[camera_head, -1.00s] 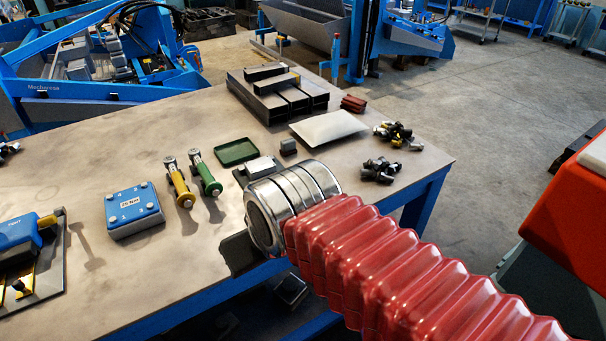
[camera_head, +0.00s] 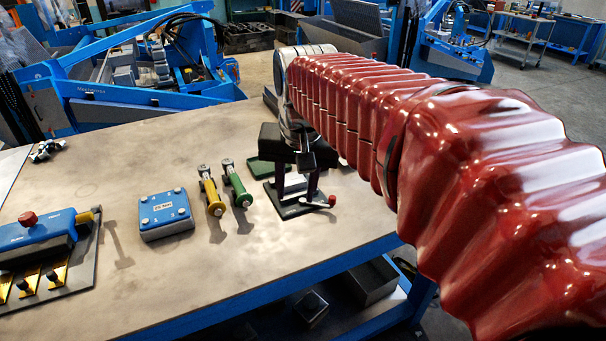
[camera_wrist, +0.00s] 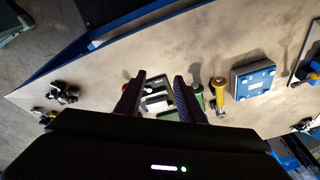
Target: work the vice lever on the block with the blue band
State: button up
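A small vice with a pale grey top and a dark base plate (camera_head: 290,210) stands near the table's front edge. Its lever ends in a red knob (camera_head: 332,200) on the right side. My gripper (camera_head: 302,190) points down at the vice. Its two fingers are apart, and it is open. In the wrist view the vice (camera_wrist: 157,103) shows between the fingertips of my gripper (camera_wrist: 158,88), with the red knob (camera_wrist: 126,74) close by the left finger. I cannot tell whether a finger touches the lever. I cannot make out a blue band; my fingers partly cover the vice.
A green tray (camera_head: 268,168) lies just behind the vice. Green (camera_head: 238,187) and yellow (camera_head: 211,192) handled tools and a blue box (camera_head: 165,214) stand to its left. A blue fixture with a red knob (camera_head: 28,218) is at far left. My arm hides the table's right side.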

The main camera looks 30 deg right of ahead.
jog(key=w+d+m+g, duration=0.2)
jog(key=w+d+m, duration=0.2)
jog(key=w+d, duration=0.35)
jog(key=m+g, duration=0.1)
jog(key=m, duration=0.2)
send_over(333, 196)
notch_tip(333, 196, down, 2)
jog(key=shift+f+y, duration=0.2)
jog(key=shift+y, duration=0.1)
jog(key=shift+f, duration=0.1)
notch_tip(333, 196, down, 14)
jog(key=shift+r, duration=0.15)
jog(key=shift+c, duration=0.7)
grip_shut()
